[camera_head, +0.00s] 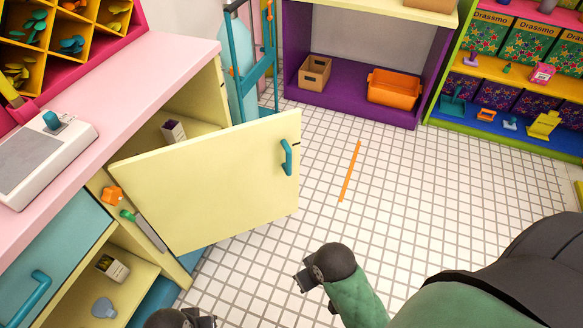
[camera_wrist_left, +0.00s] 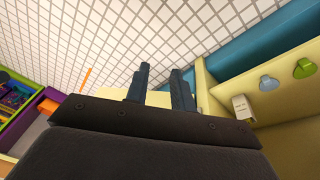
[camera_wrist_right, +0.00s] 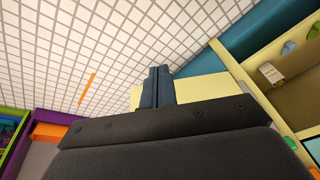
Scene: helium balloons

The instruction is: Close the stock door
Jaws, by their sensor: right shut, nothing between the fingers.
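The stock door (camera_head: 215,185) is a pale yellow panel with a teal handle (camera_head: 286,157) near its right edge. It stands open, swung out from the pink-topped cabinet over the tiled floor, and part of the cabinet's inside shows behind it. My right gripper (camera_head: 305,277) is shut and empty, below and to the right of the door, apart from it. My left gripper (camera_head: 205,322) is at the bottom edge of the head view, mostly cut off. In the left wrist view, its fingers (camera_wrist_left: 160,85) are apart with nothing between them. In the right wrist view, the fingers (camera_wrist_right: 157,86) are together.
The cabinet's pink counter (camera_head: 130,75) carries a white device (camera_head: 45,150). A small box (camera_head: 173,131) sits inside the cabinet. A blue hand truck (camera_head: 252,60) stands behind the door. An orange stick (camera_head: 350,170) lies on the floor. Tiled floor right of the door is mostly clear.

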